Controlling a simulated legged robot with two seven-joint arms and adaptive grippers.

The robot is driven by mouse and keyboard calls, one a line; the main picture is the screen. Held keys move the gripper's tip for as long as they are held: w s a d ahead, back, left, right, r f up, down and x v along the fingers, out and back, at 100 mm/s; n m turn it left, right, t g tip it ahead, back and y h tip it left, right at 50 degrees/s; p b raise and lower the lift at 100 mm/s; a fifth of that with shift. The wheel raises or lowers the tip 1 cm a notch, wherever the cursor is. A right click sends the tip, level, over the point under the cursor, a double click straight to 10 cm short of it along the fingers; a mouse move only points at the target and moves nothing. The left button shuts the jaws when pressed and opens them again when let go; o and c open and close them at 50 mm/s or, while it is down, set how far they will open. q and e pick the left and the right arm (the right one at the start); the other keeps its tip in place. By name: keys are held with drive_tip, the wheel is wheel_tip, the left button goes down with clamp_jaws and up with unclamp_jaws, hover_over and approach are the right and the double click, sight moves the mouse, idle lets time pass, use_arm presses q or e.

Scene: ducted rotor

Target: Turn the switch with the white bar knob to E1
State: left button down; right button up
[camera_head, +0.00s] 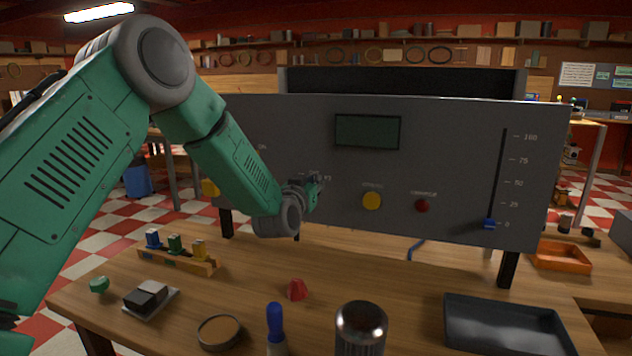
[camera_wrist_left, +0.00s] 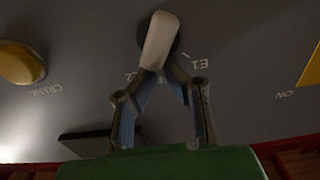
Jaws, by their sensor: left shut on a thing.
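The white bar knob (camera_wrist_left: 159,38) sits on a dark round base on the grey panel (camera_wrist_left: 75,110) in the left wrist view. Its bar lies mostly up and down in that picture, and its lower end is between my fingertips. The E1 mark (camera_wrist_left: 201,62) is to the right of that end, with a short tick. Another label, partly hidden by a finger, is to the left. My left gripper (camera_wrist_left: 160,74) is shut on the knob. In the head view my left gripper (camera_head: 316,186) is at the panel and hides the knob.
The panel also carries a yellow button (camera_head: 371,201), a red button (camera_head: 422,206), a dark display (camera_head: 367,131) and a blue slider (camera_head: 490,223) near 0. A yellow knob (camera_wrist_left: 18,64) is beside the white knob in the wrist view. Several loose items and a black tray (camera_head: 505,325) lie on the bench.

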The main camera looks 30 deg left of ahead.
use_arm(q)
drive_tip(key=c, duration=1.4)
unclamp_jaws()
drive_tip(key=shift+s+a+f+g, duration=0.15)
drive_tip(key=shift+a+f, duration=0.05)
drive_tip(key=shift+f, duration=0.35)
drive_tip(key=shift+s+a+f+g, duration=0.15)
drive_tip(key=shift+f, duration=0.35)
drive_tip(key=shift+c, duration=0.2)
drive_tip(key=shift+w+a, duration=0.2)
drive_tip(key=shift+w, duration=0.1)
drive_tip(key=shift+d+r, duration=0.1)
drive_tip(key=shift+r, duration=0.1)
drive_tip(key=shift+d+r, duration=0.1)
drive_tip(key=shift+d, duration=0.05)
drive_tip(key=v, duration=1.2)
drive_tip(key=shift+f, duration=0.3)
